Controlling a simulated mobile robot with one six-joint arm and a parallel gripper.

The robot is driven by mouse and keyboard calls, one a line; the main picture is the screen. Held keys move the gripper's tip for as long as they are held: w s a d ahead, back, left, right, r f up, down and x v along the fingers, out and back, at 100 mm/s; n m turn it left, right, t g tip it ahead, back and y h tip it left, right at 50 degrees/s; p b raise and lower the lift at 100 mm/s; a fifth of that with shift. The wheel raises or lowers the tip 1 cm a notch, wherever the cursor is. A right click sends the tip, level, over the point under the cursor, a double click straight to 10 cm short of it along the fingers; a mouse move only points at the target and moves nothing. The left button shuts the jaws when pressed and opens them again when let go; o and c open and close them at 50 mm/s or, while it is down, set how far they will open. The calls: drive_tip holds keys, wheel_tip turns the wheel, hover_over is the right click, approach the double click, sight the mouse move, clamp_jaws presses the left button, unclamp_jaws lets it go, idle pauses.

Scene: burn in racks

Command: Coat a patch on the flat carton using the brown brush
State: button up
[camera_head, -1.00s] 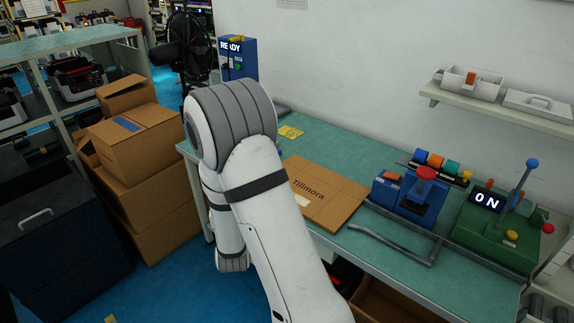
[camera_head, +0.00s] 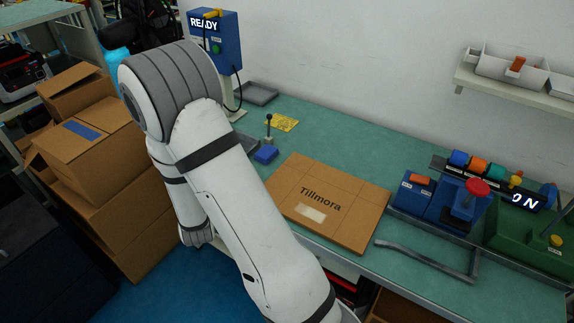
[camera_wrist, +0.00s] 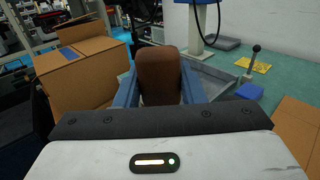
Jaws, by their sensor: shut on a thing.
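The flat carton (camera_head: 345,218), printed "Tillmora", lies on the green bench. A pale patch (camera_head: 311,213) shows on its top near the front edge. Part of the carton also shows at the right edge of the wrist view (camera_wrist: 298,128). In the wrist view my gripper (camera_wrist: 160,82) has its blue fingers shut on the brown brush (camera_wrist: 158,68). Only the brush's brown, rounded upper part shows; its bristles are hidden. In the head view the gripper and brush are hidden behind my arm. In the wrist view the brush is left of the carton, apart from it.
Cardboard boxes (camera_head: 110,195) are stacked at the left of the bench. A blue "READY" unit (camera_head: 215,40), a small blue block with a lever (camera_head: 266,153) and a yellow label (camera_head: 283,122) are behind the carton. A grey bent bar (camera_head: 425,260) and coloured devices (camera_head: 455,205) are at right.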

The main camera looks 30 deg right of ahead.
drive_tip(key=shift+w, duration=0.45)
drive_tip(key=shift+d, duration=0.1)
drive_tip(key=shift+r, duration=0.1)
drive_tip(key=shift+d, duration=0.1)
